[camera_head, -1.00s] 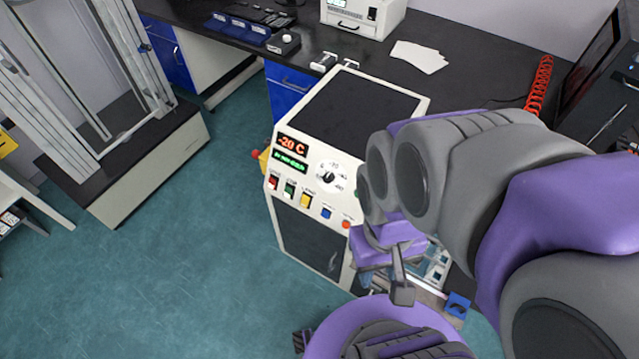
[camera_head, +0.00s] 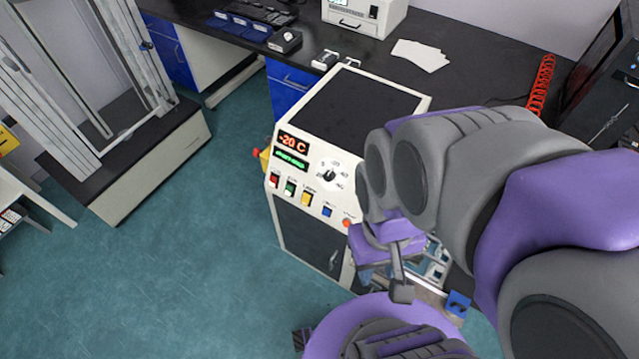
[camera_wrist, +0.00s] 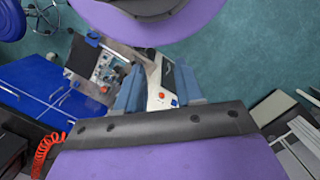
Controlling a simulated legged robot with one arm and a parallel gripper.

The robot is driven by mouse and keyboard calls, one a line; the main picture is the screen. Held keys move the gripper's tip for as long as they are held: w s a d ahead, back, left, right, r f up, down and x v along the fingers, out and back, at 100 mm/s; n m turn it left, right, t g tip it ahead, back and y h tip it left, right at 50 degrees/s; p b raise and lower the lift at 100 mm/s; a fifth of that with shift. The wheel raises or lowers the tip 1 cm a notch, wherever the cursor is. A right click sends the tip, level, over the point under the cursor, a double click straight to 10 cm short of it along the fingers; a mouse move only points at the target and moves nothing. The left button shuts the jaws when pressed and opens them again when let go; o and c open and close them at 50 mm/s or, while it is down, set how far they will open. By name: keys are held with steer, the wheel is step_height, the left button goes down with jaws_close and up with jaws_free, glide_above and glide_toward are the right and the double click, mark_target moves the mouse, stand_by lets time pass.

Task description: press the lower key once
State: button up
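A white cabinet (camera_head: 292,215) stands at the centre of the head view. Its sloped panel has a red "-20 C" display, a round dial (camera_head: 329,175), a row of coloured keys including a red key (camera_head: 274,181), a green key (camera_head: 290,188), a yellow key (camera_head: 307,198) and a blue key (camera_head: 327,211), and an orange button (camera_head: 347,222). I cannot tell which is the lower key. In the wrist view, part of a white panel (camera_wrist: 155,85) with an orange button shows between the two blue-grey fingers of my gripper (camera_wrist: 158,100). The fingers are apart and empty. My arm hides the cabinet's right side.
A metal apparatus with blue parts (camera_wrist: 102,70) is beside the fingers in the wrist view. A black bench (camera_head: 470,70) runs behind the cabinet, with a white instrument (camera_head: 365,14), papers (camera_head: 420,54) and a red coiled hose (camera_head: 541,85). The floor left of the cabinet is clear.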

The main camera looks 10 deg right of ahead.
steer(key=shift+d, duration=0.1)
jaws_close()
stand_by(1.4)
